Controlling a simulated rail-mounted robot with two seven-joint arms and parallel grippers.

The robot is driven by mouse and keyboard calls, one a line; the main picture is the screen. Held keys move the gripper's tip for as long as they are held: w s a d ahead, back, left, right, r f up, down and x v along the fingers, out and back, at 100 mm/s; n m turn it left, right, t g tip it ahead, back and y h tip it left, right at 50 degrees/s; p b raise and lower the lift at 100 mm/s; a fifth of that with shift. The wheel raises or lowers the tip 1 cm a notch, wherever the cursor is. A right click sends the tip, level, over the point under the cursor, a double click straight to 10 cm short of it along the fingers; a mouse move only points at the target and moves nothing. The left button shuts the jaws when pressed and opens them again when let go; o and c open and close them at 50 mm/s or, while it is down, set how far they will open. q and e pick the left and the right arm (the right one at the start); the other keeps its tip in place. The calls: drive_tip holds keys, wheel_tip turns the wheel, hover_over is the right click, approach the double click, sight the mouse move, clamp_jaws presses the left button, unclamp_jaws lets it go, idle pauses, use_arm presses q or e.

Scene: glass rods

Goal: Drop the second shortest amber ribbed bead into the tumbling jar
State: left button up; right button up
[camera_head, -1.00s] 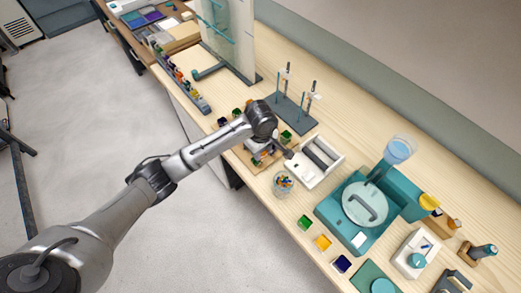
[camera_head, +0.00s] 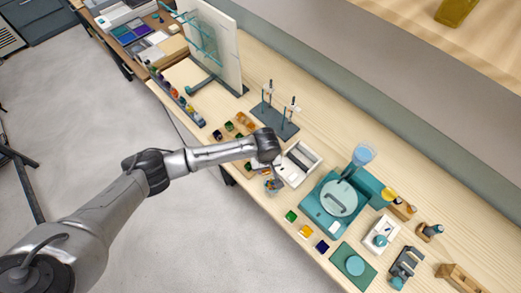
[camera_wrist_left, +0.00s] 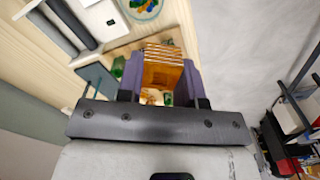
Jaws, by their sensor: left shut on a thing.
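My left gripper (camera_wrist_left: 152,82) is shut on an amber ribbed bead (camera_wrist_left: 163,72), which shows between the two fingers in the left wrist view with its ribs across the top. In the head view my left gripper (camera_head: 264,168) is above the bench beside the glass jar (camera_head: 272,187), and the bead is too hidden to make out. The jar holds several coloured beads. It also shows at the top edge of the left wrist view (camera_wrist_left: 158,7), apart from the held bead. My right gripper is not in view.
A wooden tray (camera_head: 229,134) with green and amber beads is left of the jar. A white box with a dark roller (camera_head: 299,164) stands behind it. A teal machine (camera_head: 317,213) is to the right. Green, amber and blue squares (camera_head: 306,232) lie near the front edge.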

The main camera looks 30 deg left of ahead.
sight(269, 172)
use_arm(q)
drive_tip(key=m, duration=0.1)
drive_tip(key=w+d+m, duration=0.1)
drive_tip(key=shift+w+f+m, duration=0.1)
drive_tip(key=shift+w+m, duration=0.05)
drive_tip(key=shift+m, duration=0.25)
wheel_tip(269, 172, down, 6)
drive_tip(key=b, duration=0.8)
drive_tip(key=o, duration=1)
drive_tip(key=shift+r, duration=0.2)
wheel_tip(269, 172, up, 14)
drive_tip(key=b, duration=0.1)
drive_tip(key=shift+f, duration=0.15)
